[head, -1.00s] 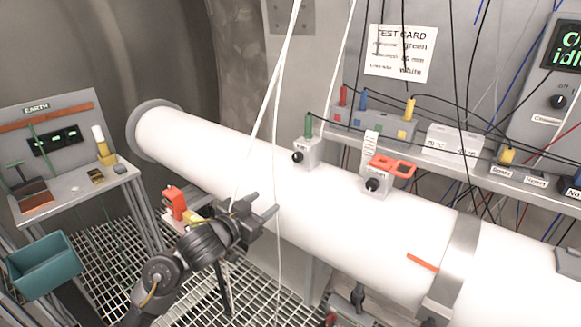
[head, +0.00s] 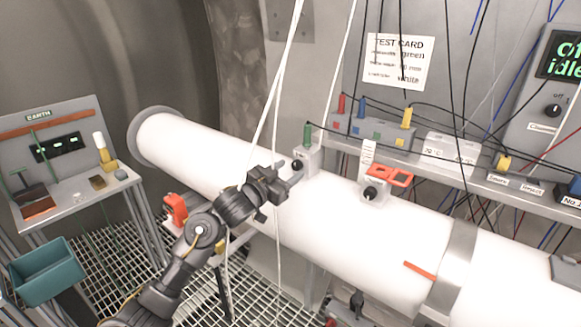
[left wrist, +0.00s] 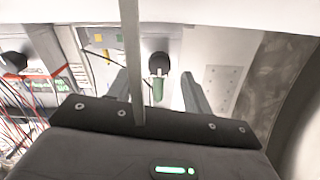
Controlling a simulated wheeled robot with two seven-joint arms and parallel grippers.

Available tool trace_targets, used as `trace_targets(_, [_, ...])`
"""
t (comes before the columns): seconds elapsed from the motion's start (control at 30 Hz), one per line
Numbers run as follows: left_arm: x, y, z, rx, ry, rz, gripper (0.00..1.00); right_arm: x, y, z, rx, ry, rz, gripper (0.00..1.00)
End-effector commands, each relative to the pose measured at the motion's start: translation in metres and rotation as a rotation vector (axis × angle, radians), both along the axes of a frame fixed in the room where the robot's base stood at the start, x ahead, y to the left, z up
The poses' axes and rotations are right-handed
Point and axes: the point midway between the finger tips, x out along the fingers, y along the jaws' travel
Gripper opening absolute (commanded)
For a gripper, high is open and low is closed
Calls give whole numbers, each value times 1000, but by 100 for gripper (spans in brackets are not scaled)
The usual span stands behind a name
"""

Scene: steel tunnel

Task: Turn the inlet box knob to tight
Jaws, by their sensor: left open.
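A small grey box (head: 308,160) with a black knob (head: 297,165) and a green plug (head: 307,135) sits on top of the white pipe. Its label is too small to read. A second grey box (head: 377,194) with a black knob (head: 370,193) sits further right on the pipe. My left gripper (head: 288,180) is open, just left of and below the first box's knob. In the left wrist view the black knob (left wrist: 159,62) shows ahead between the spread fingers (left wrist: 155,92), apart from them, with the green plug (left wrist: 157,90) beside it. My right gripper is not in view.
White cords (head: 276,90) hang close to my left gripper. An orange-red clip (head: 390,176) lies by the second box. A shelf (head: 480,180) with plugs and wires runs behind the pipe (head: 330,225). A side bench (head: 75,200) and teal bin (head: 46,272) stand left.

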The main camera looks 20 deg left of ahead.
Motion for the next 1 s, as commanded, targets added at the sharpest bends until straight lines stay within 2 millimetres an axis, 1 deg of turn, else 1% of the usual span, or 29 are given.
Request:
trace_targets(0.1, [11, -5, 1, 0, 0, -2, 50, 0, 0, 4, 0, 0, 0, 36])
trace_targets(0.2, [15, -7, 0, 0, 0, -1, 50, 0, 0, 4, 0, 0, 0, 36])
trace_targets(0.47, [17, -7, 0, 1, -1, -1, 50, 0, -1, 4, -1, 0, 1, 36])
trace_targets(0.5, [17, -7, 0, 1, 0, -1, 49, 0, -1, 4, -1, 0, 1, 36])
trace_targets(0.83, [16, -7, 0, 1, 0, 0, 6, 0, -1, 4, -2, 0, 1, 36])
trace_targets(1.0, [16, -7, 0, 8, -3, 0, 6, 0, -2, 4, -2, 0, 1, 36])
